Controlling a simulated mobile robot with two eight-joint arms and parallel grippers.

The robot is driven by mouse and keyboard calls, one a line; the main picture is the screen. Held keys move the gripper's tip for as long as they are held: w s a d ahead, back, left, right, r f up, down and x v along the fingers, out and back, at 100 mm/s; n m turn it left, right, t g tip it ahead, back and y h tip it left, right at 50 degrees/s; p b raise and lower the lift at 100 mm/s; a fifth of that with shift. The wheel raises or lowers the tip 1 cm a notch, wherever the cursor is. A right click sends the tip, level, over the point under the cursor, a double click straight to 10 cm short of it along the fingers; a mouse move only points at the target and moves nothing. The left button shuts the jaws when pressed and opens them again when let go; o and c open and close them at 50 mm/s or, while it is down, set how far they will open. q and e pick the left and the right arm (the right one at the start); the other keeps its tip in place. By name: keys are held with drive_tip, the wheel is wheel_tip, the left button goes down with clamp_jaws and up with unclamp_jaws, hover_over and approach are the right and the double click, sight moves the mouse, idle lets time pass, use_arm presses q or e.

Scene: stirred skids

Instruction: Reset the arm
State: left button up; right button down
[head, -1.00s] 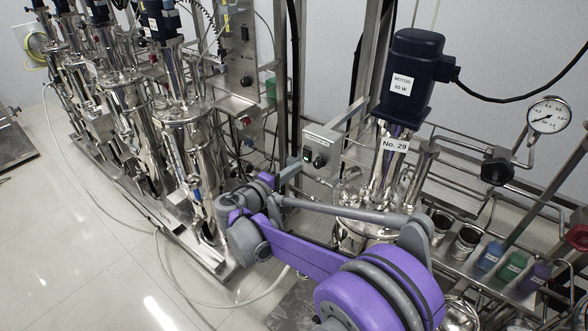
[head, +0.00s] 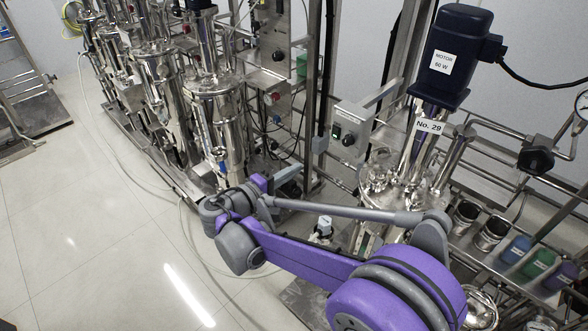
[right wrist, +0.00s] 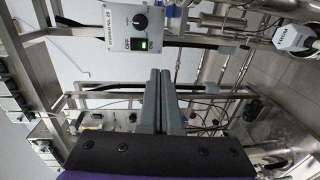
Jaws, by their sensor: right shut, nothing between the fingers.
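My right arm reaches in from the lower right of the head view, its purple links bent at the elbow. Its gripper (head: 290,178) points away from me, in front of the steel frame between the skids. In the right wrist view the two grey fingers of this gripper (right wrist: 162,75) are together, with nothing between them. Beyond their tips is a control box (right wrist: 136,28) with a black knob and a green-lit switch; it also shows in the head view (head: 350,132). My left gripper is not in view.
The No. 29 skid, with its dark blue motor (head: 453,55), stands behind my arm. Coloured bottles (head: 538,264) sit on its right side. A row of steel vessels (head: 215,110) stands at left. The tiled floor (head: 90,220) at lower left is mostly clear, with a thin hose.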

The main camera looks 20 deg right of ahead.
drive_tip(key=shift+s, duration=0.1)
drive_tip(key=s+f+m+g+y+p, duration=0.1)
drive_tip(key=s+f+y, duration=0.15)
drive_tip(key=s, duration=0.35)
drive_tip(key=s+d+f+y+p, duration=0.1)
drive_tip(key=s+f+y, duration=0.1)
drive_tip(key=s+y, duration=0.3)
drive_tip(key=s+f+m+g+y+p, duration=0.1)
drive_tip(key=s+f+y, duration=0.2)
drive_tip(key=s, duration=0.4)
drive_tip(key=s+a+f+m+t+y, duration=0.1)
drive_tip(key=s+a+f+m+y, duration=0.1)
drive_tip(key=s+a+y, duration=0.3)
drive_tip(key=shift+s+a+p, duration=0.4)
drive_tip(key=shift+s+a, duration=0.35)
drive_tip(key=shift+d, duration=0.1)
